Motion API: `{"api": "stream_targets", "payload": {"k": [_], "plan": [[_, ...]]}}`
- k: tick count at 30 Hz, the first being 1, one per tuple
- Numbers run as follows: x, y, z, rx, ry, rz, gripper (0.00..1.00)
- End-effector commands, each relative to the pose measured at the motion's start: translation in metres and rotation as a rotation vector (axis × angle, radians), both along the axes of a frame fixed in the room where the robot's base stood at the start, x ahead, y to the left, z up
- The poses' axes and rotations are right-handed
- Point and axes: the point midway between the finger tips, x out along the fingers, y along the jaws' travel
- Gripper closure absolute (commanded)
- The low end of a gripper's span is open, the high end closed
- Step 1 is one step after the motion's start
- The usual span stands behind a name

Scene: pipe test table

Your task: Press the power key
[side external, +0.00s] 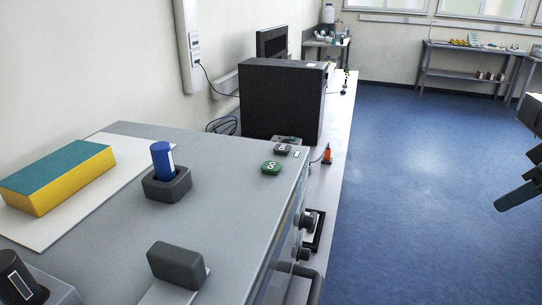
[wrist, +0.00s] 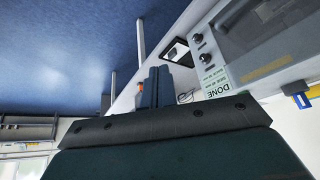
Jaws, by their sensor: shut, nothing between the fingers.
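A green key (side external: 271,167) with a white marking sits near the right edge of the grey machine top (side external: 225,205). Just behind it is a dark key (side external: 282,148), also with a white mark. The markings are too small to tell which one is the power key. My gripper (side external: 506,201) is at the far right of the side view, over the blue floor, well apart from both keys. In the wrist view my gripper (wrist: 159,76) shows its two dark fingers together and empty. The keys cannot be made out in the wrist view.
A blue cylinder (side external: 161,155) stands in a dark holder (side external: 167,187). A yellow block with a teal top (side external: 58,175) lies on a white board. A dark block (side external: 178,266) stands in front. A large black box (side external: 282,102) is behind. Knobs (side external: 303,220) project from the machine's front.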

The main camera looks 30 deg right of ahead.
Motion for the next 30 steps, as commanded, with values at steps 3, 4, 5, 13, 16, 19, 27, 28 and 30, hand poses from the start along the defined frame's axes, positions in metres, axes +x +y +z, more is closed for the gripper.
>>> {"api": "stream_targets", "payload": {"k": [3, 4, 5, 13, 16, 19, 27, 28, 30], "plan": [[0.017, 0.004, 0.011, 0.017, -0.013, -0.012, 1.0], [0.022, 0.005, 0.014, 0.023, -0.016, -0.017, 1.0], [0.028, 0.006, 0.018, 0.028, -0.021, -0.021, 1.0], [0.086, 0.023, 0.049, 0.093, -0.061, -0.068, 1.0], [0.109, 0.03, 0.058, 0.119, -0.076, -0.085, 1.0], [0.132, 0.039, 0.067, 0.147, -0.09, -0.101, 1.0], [0.194, 0.066, 0.084, 0.227, -0.125, -0.145, 1.0], [0.201, 0.07, 0.085, 0.236, -0.127, -0.15, 1.0], [0.217, 0.078, 0.088, 0.257, -0.136, -0.16, 1.0]]}}
